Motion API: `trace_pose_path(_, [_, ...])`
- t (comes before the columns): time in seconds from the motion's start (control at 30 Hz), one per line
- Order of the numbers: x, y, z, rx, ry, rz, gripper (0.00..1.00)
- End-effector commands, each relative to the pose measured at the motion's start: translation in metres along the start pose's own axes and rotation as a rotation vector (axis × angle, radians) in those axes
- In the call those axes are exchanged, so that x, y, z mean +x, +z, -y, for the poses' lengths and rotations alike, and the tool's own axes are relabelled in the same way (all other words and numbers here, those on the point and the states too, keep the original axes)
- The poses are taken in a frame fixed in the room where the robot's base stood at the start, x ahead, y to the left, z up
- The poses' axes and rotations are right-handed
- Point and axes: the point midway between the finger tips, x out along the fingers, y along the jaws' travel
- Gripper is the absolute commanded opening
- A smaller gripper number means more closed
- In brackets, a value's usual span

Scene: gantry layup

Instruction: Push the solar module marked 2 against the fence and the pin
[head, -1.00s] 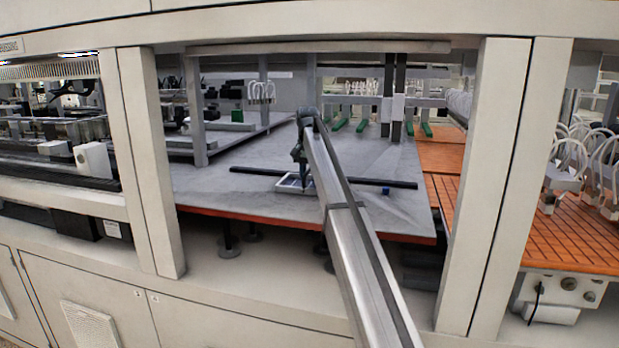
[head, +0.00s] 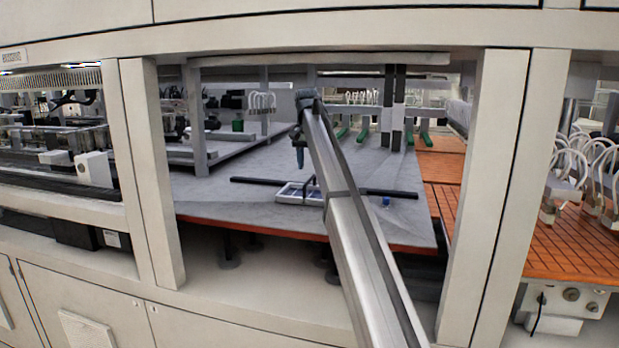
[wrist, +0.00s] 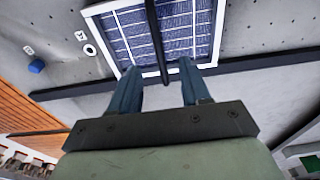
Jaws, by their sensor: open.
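The solar module (head: 288,197), a blue-celled panel with a white frame, lies on the grey table by a long dark bar (head: 400,193), likely the fence. In the wrist view the module (wrist: 117,39) fills the top centre, and its near edge runs along the bar (wrist: 268,61). I cannot tell whether they touch. A thin dark rod (wrist: 157,35) crosses over the module; I cannot tell whether it is the pin. My gripper (wrist: 155,76) is open and empty, with blue fingers at the module's near edge in the picture. In the head view my gripper (head: 299,158) appears above the table. No number is readable.
A small blue block (wrist: 36,66) lies left of the module in the wrist view; it also shows in the head view (head: 386,201). A white ring (wrist: 90,50) lies beside the module. Pale frame posts (head: 490,190) flank the opening. The grey table (head: 240,160) behind the bar is largely clear.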

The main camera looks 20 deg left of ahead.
Motion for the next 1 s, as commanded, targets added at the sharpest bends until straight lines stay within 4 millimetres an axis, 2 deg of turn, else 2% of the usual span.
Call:
trace_pose_path(0.03, [-0.011,-0.001,0.001,0.000,-0.001,-0.002,0.47])
trace_pose_path(0.2, [-0.034,-0.001,0.001,0.000,0.000,0.000,0.47])
trace_pose_path(0.4, [-0.048,0.000,0.000,0.000,0.000,-0.001,0.47])
trace_pose_path(0.83, [-0.049,0.001,0.001,-0.001,-0.001,0.000,0.47])
trace_pose_path(0.93, [-0.044,0.011,0.012,-0.013,-0.006,-0.003,0.47])
trace_pose_path(1.0, [-0.037,0.026,0.028,-0.029,-0.014,-0.007,0.47])
